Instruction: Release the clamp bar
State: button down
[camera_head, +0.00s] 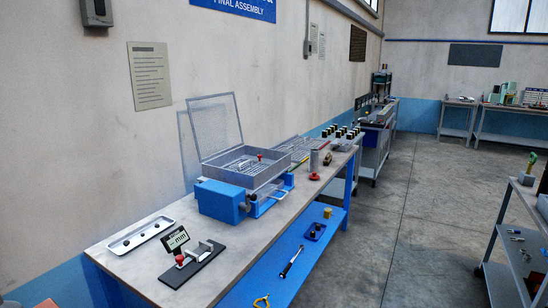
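A sieve machine with a grey box-shaped frame (262,178) stands on the workbench (128,262), left of the picture's middle. A blue housing (219,202) is at its near left side. Its mesh lid (213,124) stands open, tilted back toward the wall. A small red knob (260,156) shows inside the frame, near a pale bar-like handle. A blue bracket with a pale bar (268,201) runs along the front. I cannot tell which of these is the clamp bar, or whether it is fastened. My gripper is not in view.
A wrench (291,261) lies on the blue lower shelf. Clear floor (410,220) lies to the right.

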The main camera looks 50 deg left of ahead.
aim_at(259, 156)
jog(key=u, duration=0.25)
jog(key=i, duration=0.9)
jog(key=u, duration=0.5)
jog(key=i, duration=1.45)
jog(key=u, duration=0.9)
jog(key=i, duration=0.65)
jog(key=u, duration=1.05)
jog(key=i, duration=0.85)
jog(key=u, duration=0.5)
